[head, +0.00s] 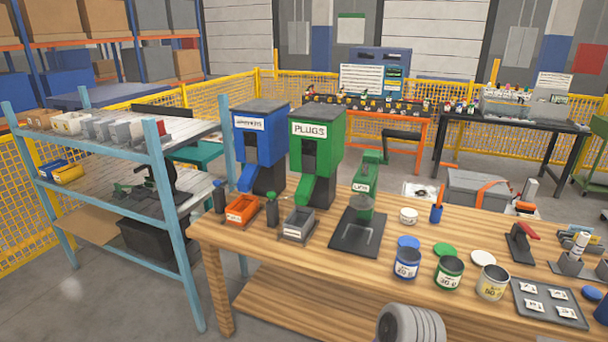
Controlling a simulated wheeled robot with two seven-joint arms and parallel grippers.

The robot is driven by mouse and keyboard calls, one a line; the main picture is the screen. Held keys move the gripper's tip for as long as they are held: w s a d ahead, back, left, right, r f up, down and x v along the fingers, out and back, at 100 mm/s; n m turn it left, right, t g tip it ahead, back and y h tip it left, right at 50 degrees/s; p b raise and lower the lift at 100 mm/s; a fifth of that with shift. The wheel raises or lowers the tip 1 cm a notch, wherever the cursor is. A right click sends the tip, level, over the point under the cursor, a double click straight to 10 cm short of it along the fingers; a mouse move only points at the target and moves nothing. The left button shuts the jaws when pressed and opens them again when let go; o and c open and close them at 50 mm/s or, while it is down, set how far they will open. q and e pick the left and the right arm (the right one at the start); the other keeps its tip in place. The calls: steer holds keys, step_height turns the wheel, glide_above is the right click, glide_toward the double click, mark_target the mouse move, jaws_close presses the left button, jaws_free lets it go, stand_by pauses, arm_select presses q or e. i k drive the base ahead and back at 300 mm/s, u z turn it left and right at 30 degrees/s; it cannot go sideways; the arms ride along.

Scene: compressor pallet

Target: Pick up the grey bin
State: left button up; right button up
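A small open grey bin (298,224) with a label on its front stands on the wooden workbench (240,235), below the spout of the green PLUGS dispenser (315,145). It is upright, and an orange bin (242,210) stands to its left. Other small grey bins (112,130) sit on the top of the blue shelf rack at the left. A larger grey container (476,190) with orange parts is behind the bench.
A blue dispenser (261,140) stands left of the green one. A dark scale-like plate (358,234) lies right of the grey bin. Labelled cans (408,264) and a dark tray (549,304) are farther right. The bench front below the bins is clear.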

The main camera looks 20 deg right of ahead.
mark_target(298, 225)
steer(key=z, duration=0.45)
steer(key=k, duration=1.05)
steer(key=u, duration=1.05)
steer(key=i, duration=2.85)
steer(key=z, duration=1.2)
